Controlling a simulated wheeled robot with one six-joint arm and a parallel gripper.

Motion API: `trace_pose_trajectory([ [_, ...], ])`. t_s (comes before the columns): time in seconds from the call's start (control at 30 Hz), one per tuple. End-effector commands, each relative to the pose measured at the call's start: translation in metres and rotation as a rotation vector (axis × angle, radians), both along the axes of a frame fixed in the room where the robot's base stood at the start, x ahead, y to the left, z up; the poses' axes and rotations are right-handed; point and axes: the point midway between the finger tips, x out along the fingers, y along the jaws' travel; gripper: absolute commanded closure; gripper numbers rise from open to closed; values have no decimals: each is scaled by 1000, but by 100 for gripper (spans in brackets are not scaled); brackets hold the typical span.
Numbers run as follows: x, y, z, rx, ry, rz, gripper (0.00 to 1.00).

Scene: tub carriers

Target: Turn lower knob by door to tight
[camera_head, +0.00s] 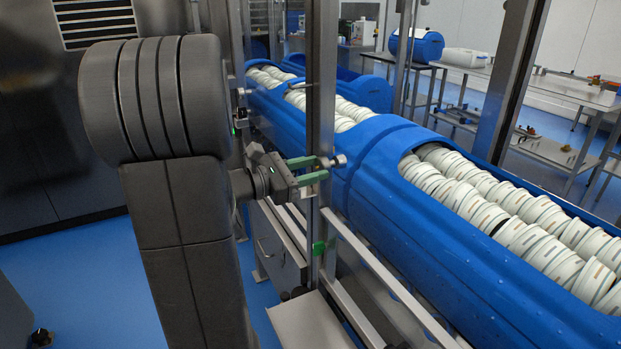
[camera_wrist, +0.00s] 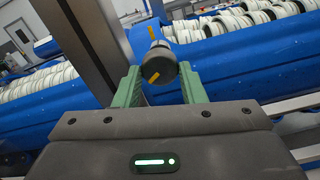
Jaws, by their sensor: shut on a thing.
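The lower knob (camera_head: 339,161) is a small grey metal round on the steel post beside the blue tub carrier. In the wrist view the dark round knob (camera_wrist: 158,68) has a yellow mark slanting across its face. A second yellow mark shows just above it, on a grey part behind. My gripper (camera_head: 322,169) has two green fingers reaching to the knob from the left. In the wrist view my gripper (camera_wrist: 159,85) has one finger on each side of the knob and is shut on it. The exact finger contact is partly hidden.
The steel post (camera_head: 323,120) stands close to my gripper. Long blue tubs (camera_head: 430,220) full of white round pieces run behind it. A metal rail (camera_head: 375,265) lies low in front. Steel tables (camera_head: 575,92) stand at the back right. Blue floor (camera_head: 95,285) is open at left.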

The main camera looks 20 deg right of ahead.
Motion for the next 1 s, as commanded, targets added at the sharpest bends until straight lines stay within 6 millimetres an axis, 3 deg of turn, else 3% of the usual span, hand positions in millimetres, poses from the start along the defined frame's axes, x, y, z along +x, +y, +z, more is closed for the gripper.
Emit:
trace_pose_trajectory([
  [0.13,0,0,-7,9,-134,0,86],
  [1.0,1,0,-7,75,-958,1,86],
])
